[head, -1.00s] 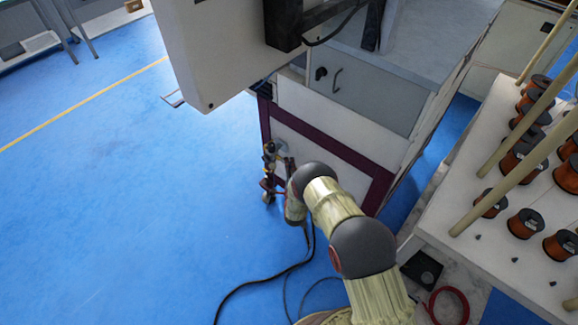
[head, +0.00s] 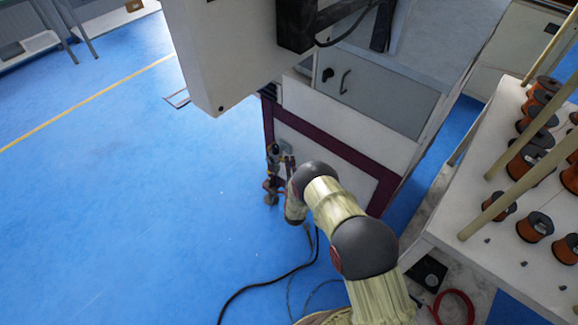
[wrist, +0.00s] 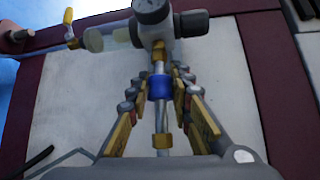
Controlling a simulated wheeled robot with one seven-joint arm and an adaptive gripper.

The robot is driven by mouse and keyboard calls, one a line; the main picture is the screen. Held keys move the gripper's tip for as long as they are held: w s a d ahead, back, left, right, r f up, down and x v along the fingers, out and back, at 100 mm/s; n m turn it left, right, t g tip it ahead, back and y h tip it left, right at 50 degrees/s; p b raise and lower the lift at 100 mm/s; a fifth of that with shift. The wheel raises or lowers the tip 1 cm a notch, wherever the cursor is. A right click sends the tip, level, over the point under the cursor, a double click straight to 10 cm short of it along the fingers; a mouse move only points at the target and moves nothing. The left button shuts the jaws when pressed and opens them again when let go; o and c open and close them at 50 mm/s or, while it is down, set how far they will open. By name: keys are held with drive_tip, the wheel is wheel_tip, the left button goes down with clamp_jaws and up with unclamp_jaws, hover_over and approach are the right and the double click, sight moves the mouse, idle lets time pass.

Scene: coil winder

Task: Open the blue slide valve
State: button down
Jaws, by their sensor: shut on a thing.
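The blue slide valve (wrist: 160,88) is a blue collar on a thin upright metal pipe in the wrist view. Brass fittings sit above and below it, and a grey regulator with a round gauge (wrist: 152,10) is at the top. My gripper (wrist: 161,76) is shut on the blue collar, with its yellow-and-grey fingers on both sides. In the head view my gripper (head: 274,180) is at the cabinet's lower left front, beside the air fittings (head: 273,155). The collar cannot be made out there.
A white cabinet with a dark red frame (head: 335,150) stands behind the fittings. A yellow-handled lever (wrist: 70,30) is at upper left in the wrist view. A rack of copper spools (head: 535,226) is at right. Black cable (head: 268,283) lies on the blue floor, which is open at left.

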drive_tip(key=c, duration=1.6)
unclamp_jaws()
drive_tip(key=shift+a, duration=0.1)
drive_tip(key=s, duration=0.4)
drive_tip(key=s+d, duration=0.1)
drive_tip(key=s, duration=0.3)
drive_tip(key=s+r, duration=0.1)
drive_tip(key=s, duration=0.3)
drive_tip(key=shift+d+r, duration=0.1)
drive_tip(key=shift+d, duration=0.15)
